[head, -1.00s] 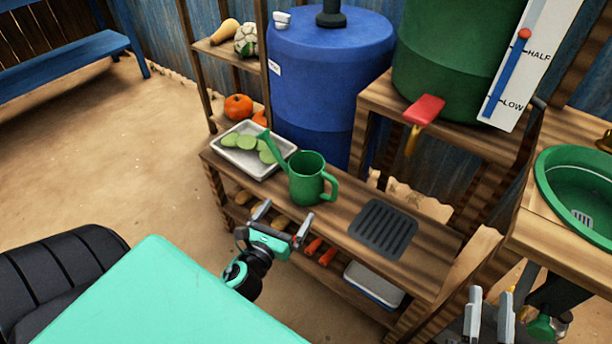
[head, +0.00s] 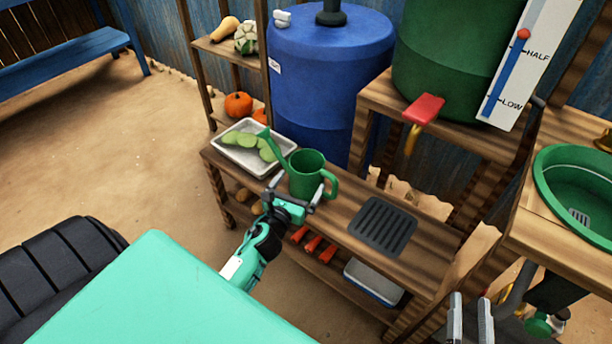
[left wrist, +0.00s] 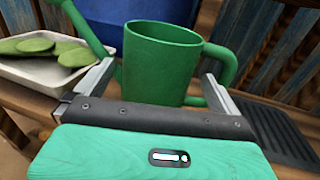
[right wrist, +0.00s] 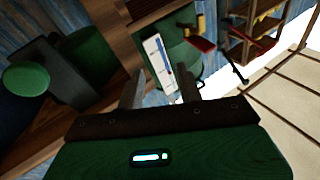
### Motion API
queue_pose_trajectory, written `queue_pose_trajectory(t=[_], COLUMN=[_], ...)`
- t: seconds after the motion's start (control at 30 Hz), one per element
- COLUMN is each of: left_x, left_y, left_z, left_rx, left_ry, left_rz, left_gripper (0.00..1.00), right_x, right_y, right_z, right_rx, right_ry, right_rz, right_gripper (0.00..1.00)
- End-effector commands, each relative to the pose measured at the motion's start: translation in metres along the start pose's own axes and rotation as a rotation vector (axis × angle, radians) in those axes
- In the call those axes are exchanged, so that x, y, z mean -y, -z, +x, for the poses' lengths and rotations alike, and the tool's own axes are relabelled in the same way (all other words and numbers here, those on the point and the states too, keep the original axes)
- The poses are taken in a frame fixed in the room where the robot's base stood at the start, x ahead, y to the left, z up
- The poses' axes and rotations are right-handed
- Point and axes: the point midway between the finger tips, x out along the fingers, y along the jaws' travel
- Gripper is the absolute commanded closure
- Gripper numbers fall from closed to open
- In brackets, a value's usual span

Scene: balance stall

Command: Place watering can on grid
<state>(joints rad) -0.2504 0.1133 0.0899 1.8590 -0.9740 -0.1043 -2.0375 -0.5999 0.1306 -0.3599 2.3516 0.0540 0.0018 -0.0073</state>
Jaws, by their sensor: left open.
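The green watering can (head: 306,172) stands upright on the wooden bench, its spout towards the left and its handle towards the right. The dark slatted grid (head: 383,226) lies flat and empty on the bench to the right of the can. My left gripper (head: 294,190) is open at the near side of the can. In the left wrist view the can body (left wrist: 160,65) shows between and beyond its two spread fingers; I cannot tell if they touch it. My right gripper (head: 470,298) is open and empty at the lower right, away from the can.
A metal tray with green pods (head: 247,161) stands left of the can. A blue barrel (head: 325,85) is behind the bench. A green tank with a red tap lever (head: 424,109) overhangs behind the grid. A green basin (head: 560,205) is at right. The bench between can and grid is clear.

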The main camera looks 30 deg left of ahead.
Motion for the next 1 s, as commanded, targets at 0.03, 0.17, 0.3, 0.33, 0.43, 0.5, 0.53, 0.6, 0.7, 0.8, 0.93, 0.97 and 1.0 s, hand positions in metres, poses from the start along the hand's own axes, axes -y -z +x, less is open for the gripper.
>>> queue_pose_trajectory(t=[0.03,0.17,0.3,0.33,0.43,0.5,0.53,0.6,0.7,0.8,0.93,0.97,1.0], left_x=[-0.001,-0.001,-0.001,-0.001,-0.001,-0.001,-0.001,-0.001,-0.001,-0.001,-0.001,-0.001,-0.001], left_y=[0.000,0.001,0.001,0.001,0.001,0.001,0.001,0.001,0.001,0.000,0.000,0.000,0.000], left_z=[0.009,0.025,0.034,0.034,0.034,0.034,0.034,0.034,0.034,0.034,0.034,0.034,0.034], left_rx=[0.003,0.002,0.000,0.000,0.000,0.000,0.000,0.000,0.000,0.001,0.001,0.001,0.001], left_ry=[0.001,0.001,0.000,0.000,0.000,0.000,0.000,0.001,0.001,0.001,0.001,0.001,0.001], left_rz=[0.002,0.000,0.001,0.001,0.001,0.001,0.001,0.001,0.001,0.001,0.000,0.000,0.000], left_gripper=[0.00,0.00,0.00,0.00,0.00,0.00,0.00,0.12,0.31,0.41,0.41,0.41,0.41], right_x=[-0.001,-0.002,-0.004,-0.004,-0.005,-0.004,-0.004,-0.004,-0.004,-0.004,-0.003,-0.003,-0.003], right_y=[0.001,0.011,0.016,0.017,0.017,0.018,0.017,0.017,0.017,0.016,0.016,0.016,0.016], right_z=[0.000,0.003,0.005,0.005,0.005,0.005,0.005,0.005,0.005,0.005,0.005,0.005,0.005], right_rx=[-0.014,-0.059,-0.083,-0.085,-0.087,-0.087,-0.087,-0.086,-0.084,-0.082,-0.081,-0.081,-0.080], right_ry=[0.000,0.000,-0.001,-0.001,-0.001,-0.002,-0.002,-0.002,-0.002,-0.002,-0.001,-0.001,-0.001], right_rz=[-0.002,-0.009,-0.016,-0.016,-0.017,-0.016,-0.016,-0.016,-0.015,-0.014,-0.012,-0.012,-0.012], right_gripper=[0.64,0.64,0.64,0.64,0.64,0.64,0.64,0.64,0.64,0.64,0.64,0.64,0.64])
